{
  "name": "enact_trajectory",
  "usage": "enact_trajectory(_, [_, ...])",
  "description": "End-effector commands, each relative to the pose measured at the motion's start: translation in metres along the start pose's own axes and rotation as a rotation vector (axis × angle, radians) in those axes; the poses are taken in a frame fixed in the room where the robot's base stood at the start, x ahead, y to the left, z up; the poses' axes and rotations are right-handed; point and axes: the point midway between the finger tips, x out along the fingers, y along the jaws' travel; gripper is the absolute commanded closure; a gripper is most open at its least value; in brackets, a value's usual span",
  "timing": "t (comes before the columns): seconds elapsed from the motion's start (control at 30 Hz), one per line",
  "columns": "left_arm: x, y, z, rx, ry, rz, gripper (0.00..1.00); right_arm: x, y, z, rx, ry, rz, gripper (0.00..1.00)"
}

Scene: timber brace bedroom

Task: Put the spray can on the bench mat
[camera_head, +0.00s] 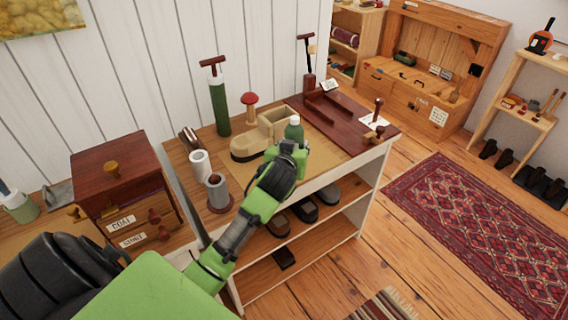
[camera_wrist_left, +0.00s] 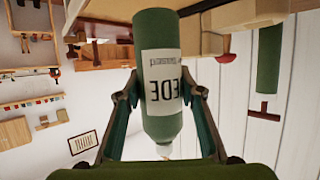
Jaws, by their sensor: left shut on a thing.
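The spray can (camera_head: 294,130) is a green cylinder. Its white label, ending in "EDE", shows inverted in the left wrist view (camera_wrist_left: 154,32), with a small pale nozzle at the lower end there. My left gripper (camera_head: 291,147) is shut on the can, with one finger on each side of it. In the head view the can is roughly upright at the front part of the bench, its lower part hidden by the gripper. My right gripper is out of view.
A dark red board (camera_head: 345,118) lies to the right. A green pump (camera_head: 219,105), white roll (camera_head: 201,167) and grey cylinder (camera_head: 217,190) stand left. Shoes (camera_head: 303,211) sit on the shelf below.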

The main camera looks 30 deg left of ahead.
Motion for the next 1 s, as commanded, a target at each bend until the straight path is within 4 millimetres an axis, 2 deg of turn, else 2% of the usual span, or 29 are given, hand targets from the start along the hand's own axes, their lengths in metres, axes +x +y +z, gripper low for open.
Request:
enact_trajectory(0.1, [-0.002, -0.012, 0.019, 0.002, 0.001, -0.002, 0.91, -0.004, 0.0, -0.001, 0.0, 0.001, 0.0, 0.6])
enact_trajectory(0.4, [-0.004, -0.027, 0.046, 0.002, 0.001, 0.0, 0.91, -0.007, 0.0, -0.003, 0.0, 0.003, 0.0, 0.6])
enact_trajectory(0.6, [0.007, -0.025, 0.068, 0.0, 0.003, 0.0, 0.91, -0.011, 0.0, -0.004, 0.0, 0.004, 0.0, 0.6])
enact_trajectory(0.93, [0.008, -0.024, 0.072, -0.001, 0.005, 0.001, 0.91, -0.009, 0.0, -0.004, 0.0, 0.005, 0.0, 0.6])
enact_trajectory(0.97, [0.009, -0.025, 0.073, -0.001, 0.003, 0.001, 0.63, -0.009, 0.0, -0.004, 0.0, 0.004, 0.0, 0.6])
enact_trajectory(1.0, [0.008, -0.025, 0.072, 0.0, 0.003, 0.001, 0.52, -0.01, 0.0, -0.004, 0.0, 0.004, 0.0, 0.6])
